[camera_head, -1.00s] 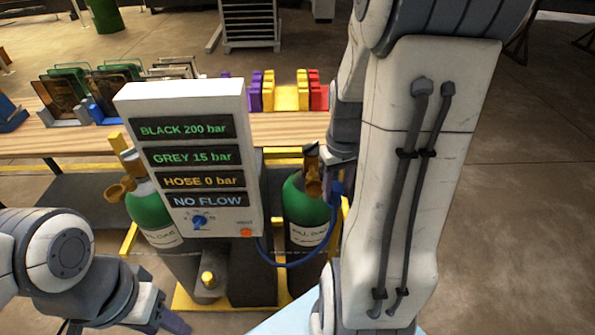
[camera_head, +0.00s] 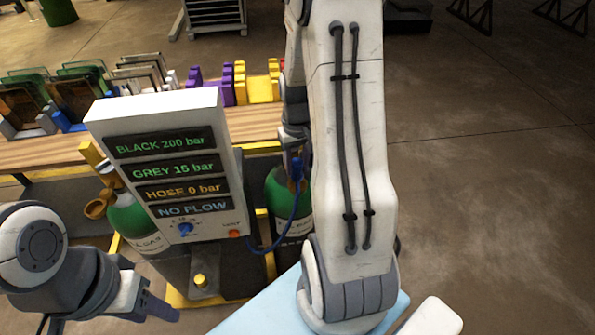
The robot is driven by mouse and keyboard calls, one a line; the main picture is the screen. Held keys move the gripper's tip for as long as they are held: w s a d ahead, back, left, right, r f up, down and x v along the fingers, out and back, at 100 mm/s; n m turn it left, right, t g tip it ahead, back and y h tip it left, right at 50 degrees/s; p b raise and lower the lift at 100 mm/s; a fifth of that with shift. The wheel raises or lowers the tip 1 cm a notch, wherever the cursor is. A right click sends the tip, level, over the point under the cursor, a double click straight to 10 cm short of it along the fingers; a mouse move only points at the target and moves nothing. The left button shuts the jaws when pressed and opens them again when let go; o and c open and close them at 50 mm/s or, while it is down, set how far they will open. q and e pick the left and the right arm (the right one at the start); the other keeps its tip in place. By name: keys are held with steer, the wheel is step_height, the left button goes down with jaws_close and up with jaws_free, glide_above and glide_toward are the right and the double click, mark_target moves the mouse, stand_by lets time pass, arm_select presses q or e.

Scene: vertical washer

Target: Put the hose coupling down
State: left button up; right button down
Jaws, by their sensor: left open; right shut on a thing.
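My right gripper (camera_head: 293,148) is shut on the blue hose coupling (camera_head: 296,168) and holds it in front of the right green cylinder (camera_head: 279,187). The gripper points down and partly hides the coupling. The blue hose (camera_head: 281,236) hangs from the coupling and curves down left to the panel box. That cylinder's valve is hidden behind my gripper and arm. My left gripper (camera_head: 163,309) is open and empty at the lower left, below the panel box and apart from it.
The panel box (camera_head: 158,113) reads BLACK 200 bar, GREY 15 bar, HOSE 0 bar, NO FLOW. The left green cylinder (camera_head: 133,219) stands beside it. A wooden bench (camera_head: 50,152) with racks and coloured blocks is behind. Open floor (camera_head: 490,180) lies to the right.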

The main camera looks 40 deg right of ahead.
mark_target(297, 174)
step_height(297, 174, down, 3)
steer(key=shift+f+p, duration=0.1)
steer(key=shift+p, duration=0.6)
steer(key=shift+f, duration=0.45)
steer(key=shift+c, duration=2.3)
jaws_free()
steer(key=shift+r, duration=0.1)
